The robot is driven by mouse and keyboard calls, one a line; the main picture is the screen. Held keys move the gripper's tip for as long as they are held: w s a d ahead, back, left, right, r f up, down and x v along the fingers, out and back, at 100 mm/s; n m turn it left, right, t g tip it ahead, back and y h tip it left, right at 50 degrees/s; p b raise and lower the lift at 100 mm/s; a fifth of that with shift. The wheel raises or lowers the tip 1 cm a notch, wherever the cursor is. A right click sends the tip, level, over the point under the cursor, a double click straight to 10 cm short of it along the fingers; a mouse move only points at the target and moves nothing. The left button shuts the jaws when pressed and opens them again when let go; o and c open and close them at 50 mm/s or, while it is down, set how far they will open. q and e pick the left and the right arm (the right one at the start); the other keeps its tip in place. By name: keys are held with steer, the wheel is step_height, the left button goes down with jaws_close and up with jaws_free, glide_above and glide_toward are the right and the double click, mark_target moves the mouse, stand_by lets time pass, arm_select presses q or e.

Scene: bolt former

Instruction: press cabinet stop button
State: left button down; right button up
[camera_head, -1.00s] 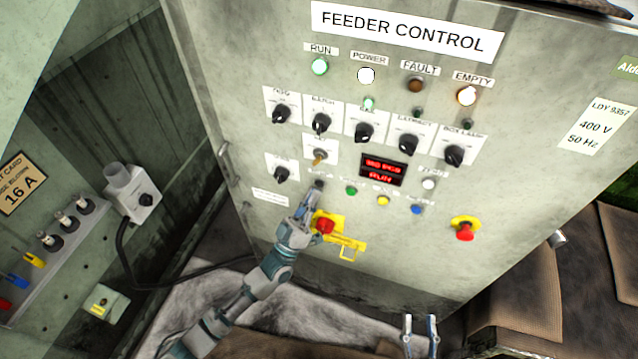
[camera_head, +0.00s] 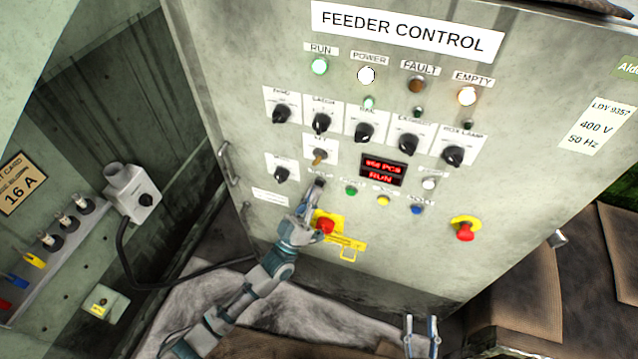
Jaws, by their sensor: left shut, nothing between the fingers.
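The feeder control cabinet (camera_head: 300,110) fills the middle of the view. A red button (camera_head: 325,226) on a yellow plate sits low on its face, with a yellow hinged guard (camera_head: 348,247) swung down beside it. A second red mushroom button (camera_head: 464,231) on a yellow ring is further right. My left gripper (camera_head: 318,186) is shut and empty, its dark tips at the panel left of the green button (camera_head: 351,190). The tips hide what lies behind them, and I cannot tell whether they touch. My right gripper (camera_head: 422,322) is open and empty at the bottom edge, away from the panel.
Yellow (camera_head: 383,201) and blue (camera_head: 416,210) buttons follow the green one. Above them are a red display (camera_head: 382,170) reading RUN and several black knobs. A grey socket box (camera_head: 138,194) with a cable stands at left.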

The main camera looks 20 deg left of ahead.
arm_select(q)
steer(key=shift+w, duration=0.4)
arm_select(e)
steer(key=shift+f, duration=0.25)
arm_select(q)
steer(key=shift+s, duration=0.1)
arm_select(e)
steer(key=shift+r, duration=0.15)
arm_select(q)
steer(key=shift+s+p, duration=0.3)
steer(key=shift+s, duration=0.45)
arm_select(e)
steer(key=shift+r, duration=0.55)
arm_select(q)
steer(key=s+p, duration=0.2)
steer(key=s, duration=0.3)
steer(key=shift+a, duration=0.1)
arm_select(e)
step_height(320, 180, up, 4)
steer(key=shift+f, duration=0.25)
